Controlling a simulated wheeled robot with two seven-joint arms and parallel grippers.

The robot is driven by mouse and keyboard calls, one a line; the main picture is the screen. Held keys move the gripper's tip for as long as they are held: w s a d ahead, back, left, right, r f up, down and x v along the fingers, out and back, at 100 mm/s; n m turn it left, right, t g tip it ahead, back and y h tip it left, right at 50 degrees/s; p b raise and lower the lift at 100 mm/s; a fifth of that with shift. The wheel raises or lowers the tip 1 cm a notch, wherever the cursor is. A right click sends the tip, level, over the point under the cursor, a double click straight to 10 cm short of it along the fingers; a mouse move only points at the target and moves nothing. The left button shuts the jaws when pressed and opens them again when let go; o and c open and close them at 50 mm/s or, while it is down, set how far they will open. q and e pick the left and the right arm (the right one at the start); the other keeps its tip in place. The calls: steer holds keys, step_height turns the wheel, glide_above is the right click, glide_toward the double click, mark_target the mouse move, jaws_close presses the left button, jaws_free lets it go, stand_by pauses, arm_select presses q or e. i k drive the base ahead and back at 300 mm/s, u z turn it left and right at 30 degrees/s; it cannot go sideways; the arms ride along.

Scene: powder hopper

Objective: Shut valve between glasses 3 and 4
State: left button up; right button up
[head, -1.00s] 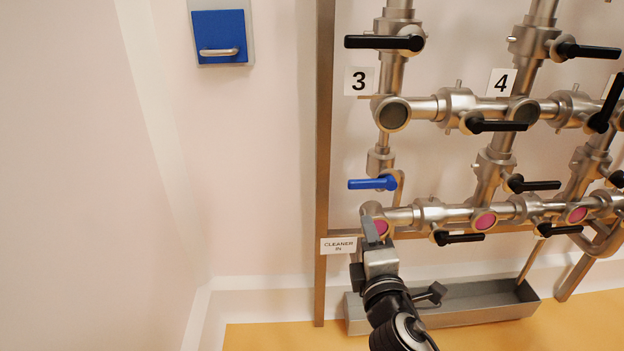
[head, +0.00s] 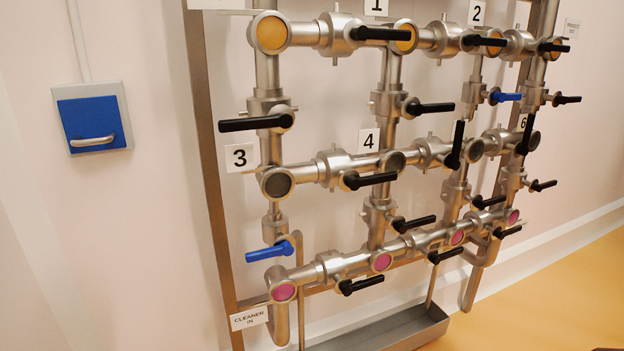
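Glass 3 (head: 277,183) is a dark grey round sight glass beside the "3" label (head: 241,157). Glass 4 (head: 393,162) is a similar dark glass below the "4" label (head: 368,140). A steel pipe joins them and carries a valve (head: 332,168). The valve's black handle (head: 371,180) points right, roughly along the pipe, with its tip below glass 4. Neither gripper is in view, and nothing touches the handle.
Other black handles sit close by, such as one above glass 3 (head: 250,124) and one below glass 4 (head: 414,222). A blue handle (head: 269,252) is below glass 3. A grey trough (head: 400,328) lies at the floor. The wall on the left holds a blue box (head: 93,122).

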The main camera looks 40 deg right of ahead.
mark_target(353, 183)
steer(key=z, duration=0.5)
steer(key=k, duration=0.15)
steer(key=z, duration=0.95)
